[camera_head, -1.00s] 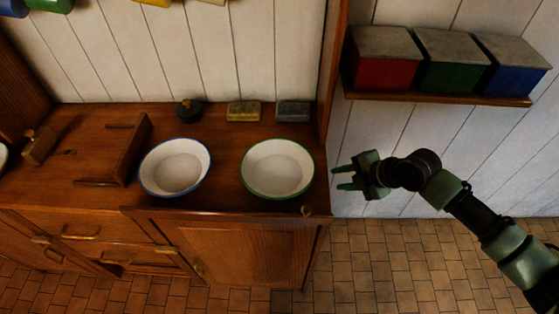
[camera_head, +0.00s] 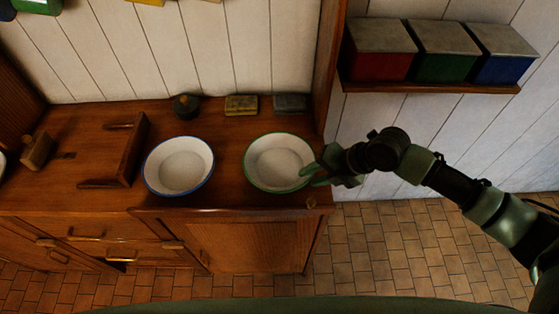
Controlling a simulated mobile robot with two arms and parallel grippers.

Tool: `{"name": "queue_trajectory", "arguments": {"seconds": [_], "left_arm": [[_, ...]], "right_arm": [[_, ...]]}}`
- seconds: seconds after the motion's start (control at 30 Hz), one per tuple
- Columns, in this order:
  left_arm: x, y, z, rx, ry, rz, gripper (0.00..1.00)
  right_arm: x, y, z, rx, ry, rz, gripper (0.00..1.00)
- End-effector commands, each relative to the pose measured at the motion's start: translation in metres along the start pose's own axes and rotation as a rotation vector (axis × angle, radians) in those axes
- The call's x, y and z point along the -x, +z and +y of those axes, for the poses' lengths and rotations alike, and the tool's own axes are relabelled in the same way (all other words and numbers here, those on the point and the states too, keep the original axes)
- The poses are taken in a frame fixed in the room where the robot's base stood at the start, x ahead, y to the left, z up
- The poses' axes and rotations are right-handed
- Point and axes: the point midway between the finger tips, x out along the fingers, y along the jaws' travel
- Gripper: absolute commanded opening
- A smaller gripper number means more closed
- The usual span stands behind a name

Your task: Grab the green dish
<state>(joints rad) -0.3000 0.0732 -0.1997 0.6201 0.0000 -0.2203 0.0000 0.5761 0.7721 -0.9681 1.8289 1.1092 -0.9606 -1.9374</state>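The green dish is a white round bowl with a green rim (camera_head: 272,163), upright on the wooden counter near its right end. My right gripper (camera_head: 309,175) is at the dish's right rim, its arm coming in from the right. Its two fingers are apart and point left towards the dish. The upper finger overlaps the rim in the picture. I cannot tell whether it touches the rim or whether the rim lies between the fingers. My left gripper is not in view.
A blue-rimmed white bowl (camera_head: 179,166) stands left of the green dish with a small gap. A yellowish block (camera_head: 241,105), a grey block (camera_head: 289,104) and a dark round object (camera_head: 187,106) lie behind. A shelf (camera_head: 430,87) with red, green and blue boxes hangs at right.

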Motion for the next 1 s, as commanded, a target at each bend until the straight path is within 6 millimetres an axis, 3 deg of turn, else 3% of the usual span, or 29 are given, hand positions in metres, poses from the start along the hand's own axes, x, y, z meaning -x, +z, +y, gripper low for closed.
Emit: {"name": "queue_trajectory", "arguments": {"seconds": [0.13,0.37,0.4,0.5,1.0], "left_arm": [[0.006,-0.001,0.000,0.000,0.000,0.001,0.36],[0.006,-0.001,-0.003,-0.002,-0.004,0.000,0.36],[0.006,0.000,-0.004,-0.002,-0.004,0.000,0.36],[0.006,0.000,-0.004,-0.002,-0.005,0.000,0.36],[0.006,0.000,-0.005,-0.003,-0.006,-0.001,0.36]], "right_arm": [[-0.015,0.000,0.002,0.000,0.002,0.000,0.32],[-0.018,0.001,0.000,0.001,0.001,-0.002,0.32],[-0.018,0.000,0.000,0.001,0.001,-0.002,0.29],[-0.018,0.000,0.000,0.000,0.001,-0.002,0.01],[-0.018,-0.001,-0.001,0.000,-0.003,0.000,0.00]]}}
